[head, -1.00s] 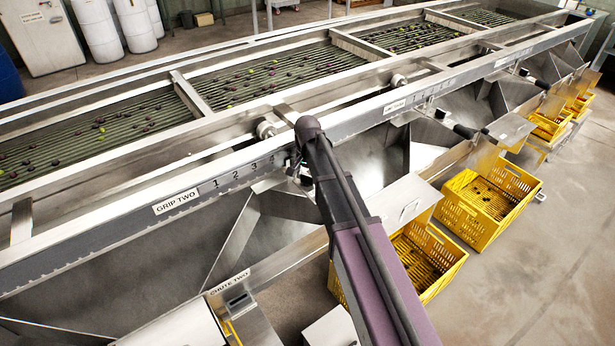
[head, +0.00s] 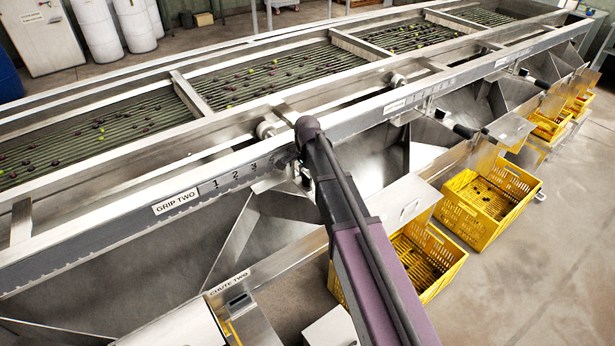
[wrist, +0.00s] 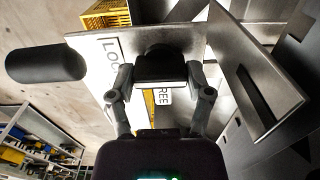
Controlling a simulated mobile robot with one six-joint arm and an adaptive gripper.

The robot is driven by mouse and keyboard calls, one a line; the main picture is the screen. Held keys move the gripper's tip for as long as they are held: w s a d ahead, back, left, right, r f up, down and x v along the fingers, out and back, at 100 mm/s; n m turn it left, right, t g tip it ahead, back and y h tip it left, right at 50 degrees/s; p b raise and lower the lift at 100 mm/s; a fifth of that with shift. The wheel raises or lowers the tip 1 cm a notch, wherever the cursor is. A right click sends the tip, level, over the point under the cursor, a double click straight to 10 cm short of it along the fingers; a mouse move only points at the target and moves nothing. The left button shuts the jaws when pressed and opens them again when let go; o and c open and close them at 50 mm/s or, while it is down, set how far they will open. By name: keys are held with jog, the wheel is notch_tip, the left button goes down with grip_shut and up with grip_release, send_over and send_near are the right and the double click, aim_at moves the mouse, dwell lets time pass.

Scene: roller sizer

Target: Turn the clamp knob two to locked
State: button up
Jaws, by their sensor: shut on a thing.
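In the wrist view, a dark clamp knob (wrist: 160,68) sits in front of a pale plate with a label reading "LOC" (wrist: 112,62) to its left and a partly covered label ending in "REE" (wrist: 163,96) below it. My gripper (wrist: 161,80) is shut on the knob, one finger on each side. The knob's exact angle is hard to tell.
A black rounded handle (wrist: 45,65) sticks out left of the knob, close to my gripper. A metal flange (wrist: 255,85) stands at right. In the head view, a "CHUTE TWO" panel (head: 230,283) lies below the rail, and yellow crates (head: 490,195) stand on the floor.

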jog(key=o, duration=1.1)
jog(key=shift+o, duration=0.2)
jog(key=shift+n, duration=0.5)
